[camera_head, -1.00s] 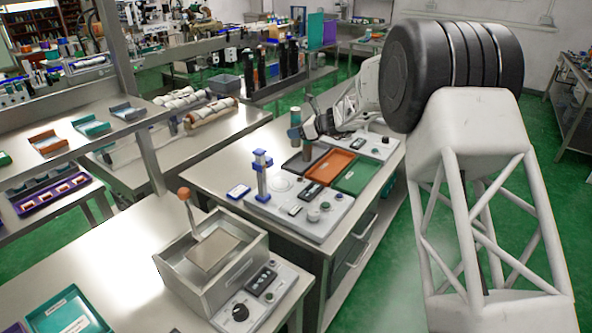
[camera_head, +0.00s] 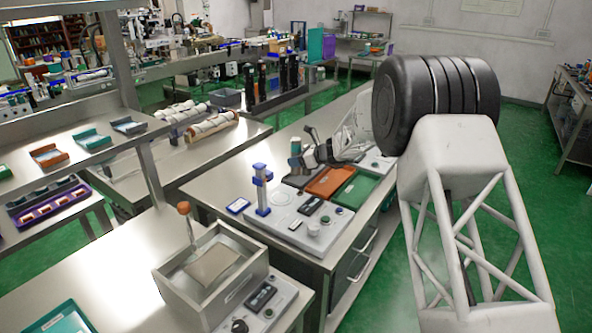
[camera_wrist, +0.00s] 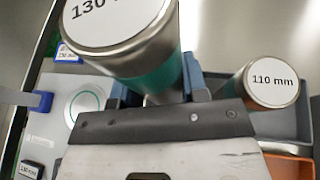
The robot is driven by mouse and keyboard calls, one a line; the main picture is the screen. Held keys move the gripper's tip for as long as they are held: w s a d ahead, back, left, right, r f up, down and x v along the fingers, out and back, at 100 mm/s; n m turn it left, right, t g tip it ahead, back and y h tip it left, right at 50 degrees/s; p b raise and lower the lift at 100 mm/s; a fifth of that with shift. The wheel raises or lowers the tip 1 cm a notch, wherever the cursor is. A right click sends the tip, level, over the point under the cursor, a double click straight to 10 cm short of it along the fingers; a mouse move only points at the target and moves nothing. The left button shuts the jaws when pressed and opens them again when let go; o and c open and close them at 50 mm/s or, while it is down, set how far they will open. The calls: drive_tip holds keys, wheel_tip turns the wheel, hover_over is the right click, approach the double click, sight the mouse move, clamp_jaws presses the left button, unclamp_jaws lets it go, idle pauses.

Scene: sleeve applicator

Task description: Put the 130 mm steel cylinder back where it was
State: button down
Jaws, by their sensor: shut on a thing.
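The 130 mm steel cylinder (camera_wrist: 120,45) has a labelled top and a teal band; it fills the upper left of the wrist view. My gripper (camera_wrist: 158,88) is shut on it, with blue jaws on both sides of the band. In the head view the cylinder (camera_head: 295,147) is upright at the far end of the trays, left of my gripper (camera_head: 304,156). Its bottom is hidden, so I cannot tell whether it touches anything. The 110 mm cylinder (camera_wrist: 272,84) stands in the grey tray (camera_wrist: 285,122), to the right of the held one.
An orange tray (camera_head: 331,182) and a green tray (camera_head: 356,192) lie beside the grey one. The pale base plate (camera_wrist: 55,122) carries a blue post (camera_head: 262,190) and a ringed disc (camera_wrist: 86,106). A metal box with a lever (camera_head: 210,272) stands nearer.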

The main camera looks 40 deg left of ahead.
sight(296, 169)
drive_tip(key=shift+f, duration=0.15)
drive_tip(key=shift+f, duration=1.85)
drive_tip(key=shift+f, duration=0.15)
drive_tip(key=c, duration=0.6)
unclamp_jaws()
drive_tip(key=shift+c, duration=0.2)
drive_tip(key=v, duration=1.2)
